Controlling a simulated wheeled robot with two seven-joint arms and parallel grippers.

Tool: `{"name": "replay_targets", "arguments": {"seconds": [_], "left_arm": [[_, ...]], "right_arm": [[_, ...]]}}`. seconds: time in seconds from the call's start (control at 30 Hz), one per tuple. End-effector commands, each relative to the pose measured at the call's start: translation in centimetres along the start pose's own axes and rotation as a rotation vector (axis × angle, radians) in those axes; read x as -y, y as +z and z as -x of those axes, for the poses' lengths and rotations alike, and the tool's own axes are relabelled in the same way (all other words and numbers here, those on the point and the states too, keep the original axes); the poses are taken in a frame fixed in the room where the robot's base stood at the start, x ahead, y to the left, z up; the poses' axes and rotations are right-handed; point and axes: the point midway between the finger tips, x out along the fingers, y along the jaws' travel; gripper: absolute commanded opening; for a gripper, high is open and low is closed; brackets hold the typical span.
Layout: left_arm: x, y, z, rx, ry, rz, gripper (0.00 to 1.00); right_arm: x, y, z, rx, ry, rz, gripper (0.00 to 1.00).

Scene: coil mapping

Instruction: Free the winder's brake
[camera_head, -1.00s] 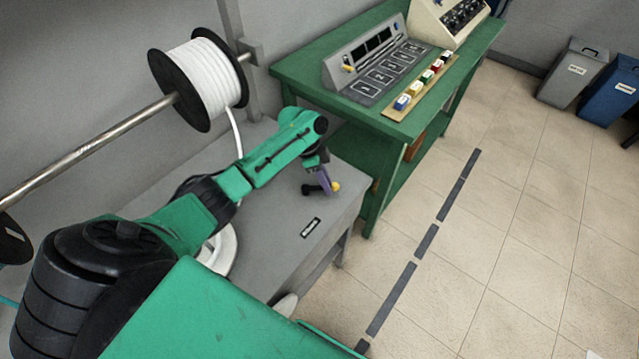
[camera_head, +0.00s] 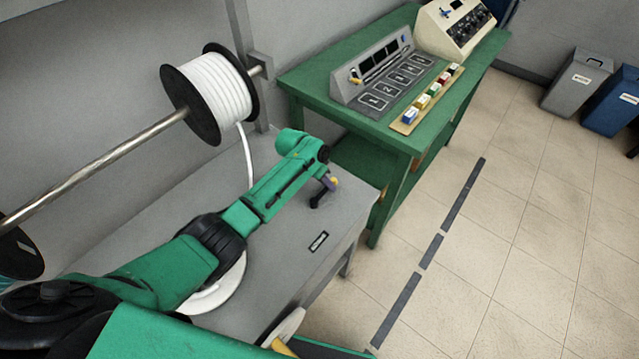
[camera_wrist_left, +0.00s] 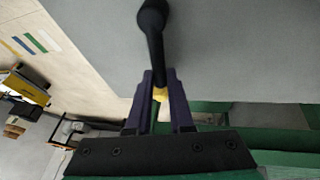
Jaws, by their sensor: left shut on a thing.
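The brake lever (camera_head: 318,199), black with a yellow tip, stands on the grey bench of the winder (camera_head: 335,222). My left gripper (camera_head: 328,181) is at its upper end. In the left wrist view the black lever (camera_wrist_left: 155,45) runs down between the purple fingers of the left gripper (camera_wrist_left: 160,103), which are shut on it near the yellow tip. The lever appears tilted in the head view. The winder's spool (camera_head: 213,93) of white cable hangs on a metal shaft above the bench. My right gripper is not in view.
A green table (camera_head: 300,78) behind the bench carries a grey sloped panel (camera_head: 385,75), a strip of coloured blocks (camera_head: 428,98) and a cream control box (camera_head: 452,28). A black-and-white label (camera_head: 318,242) lies on the bench. Open floor is to the right.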

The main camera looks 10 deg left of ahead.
Motion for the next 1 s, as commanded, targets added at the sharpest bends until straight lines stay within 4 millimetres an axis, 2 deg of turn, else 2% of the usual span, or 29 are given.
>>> {"name": "replay_targets", "arguments": {"seconds": [0.03,0.1,0.73,0.77,0.8,0.83,1.0], "left_arm": [[-0.33,-0.95,0.36,-0.022,-0.004,0.012,0.00],[-0.38,-1.13,0.28,-0.027,-0.013,0.031,0.00],[-0.23,-1.47,0.20,-0.039,-0.035,0.073,0.00],[-0.23,-1.47,0.20,-0.039,-0.035,0.073,0.28],[-0.22,-1.45,0.20,-0.039,-0.035,0.073,0.43],[-0.23,-1.42,0.19,-0.038,-0.035,0.073,0.53],[-0.21,-1.10,0.00,-0.030,-0.034,0.074,0.53]], "right_arm": [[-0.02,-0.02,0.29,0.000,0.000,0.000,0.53],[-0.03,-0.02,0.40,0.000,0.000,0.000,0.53],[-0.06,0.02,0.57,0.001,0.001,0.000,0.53],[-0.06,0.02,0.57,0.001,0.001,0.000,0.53],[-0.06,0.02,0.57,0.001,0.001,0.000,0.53],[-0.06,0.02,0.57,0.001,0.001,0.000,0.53],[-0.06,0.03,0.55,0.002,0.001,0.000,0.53]]}}
